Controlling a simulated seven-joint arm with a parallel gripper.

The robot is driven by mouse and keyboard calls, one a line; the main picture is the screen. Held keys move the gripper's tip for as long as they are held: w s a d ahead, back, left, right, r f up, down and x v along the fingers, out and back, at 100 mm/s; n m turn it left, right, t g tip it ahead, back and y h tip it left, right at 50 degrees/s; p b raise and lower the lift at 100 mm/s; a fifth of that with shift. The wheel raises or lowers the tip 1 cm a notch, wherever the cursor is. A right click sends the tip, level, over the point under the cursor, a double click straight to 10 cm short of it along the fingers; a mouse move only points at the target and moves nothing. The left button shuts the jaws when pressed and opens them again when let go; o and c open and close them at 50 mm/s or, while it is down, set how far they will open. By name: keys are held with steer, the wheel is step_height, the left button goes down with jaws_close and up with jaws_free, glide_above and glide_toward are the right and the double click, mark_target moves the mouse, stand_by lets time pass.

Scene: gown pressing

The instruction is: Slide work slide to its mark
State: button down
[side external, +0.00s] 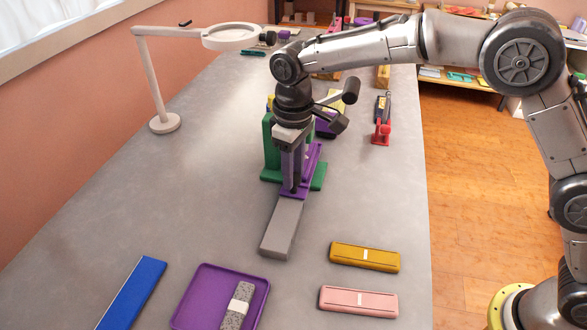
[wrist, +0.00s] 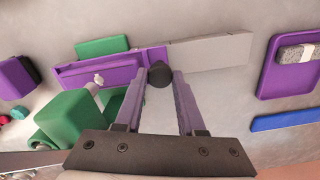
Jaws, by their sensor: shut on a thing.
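The work slide appears to be the purple plate (wrist: 100,70) in the wrist view, with a dark round knob (wrist: 159,77) at its end. It lies in line with a flat grey bar (wrist: 212,50) and also shows in the side view (side external: 313,165), beside the green press (side external: 271,150). My gripper (wrist: 162,72) is shut on the dark knob, one finger on each side. In the side view my gripper (side external: 292,191) points down at the slide's near end, where its fingers hide the knob. I cannot make out the mark.
A purple tray (side external: 205,318) with a speckled grey block (side external: 235,310) and a blue bar (side external: 132,292) lie in front. Yellow (side external: 365,257) and pink (side external: 358,301) blocks lie at right. A magnifier lamp (side external: 166,123) stands at left. Table around the bar's near end is clear.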

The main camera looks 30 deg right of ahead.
stand_by(0.3)
steer(key=s+a, duration=1)
steer(key=shift+s+a+r, duration=0.1)
steer(key=shift+a, duration=0.1)
steer(key=c, duration=0.7)
jaws_free()
steer(key=shift+s, duration=0.1)
steer(key=shift+o, duration=1)
steer(key=shift+d, duration=0.1)
step_height(320, 180, up, 14)
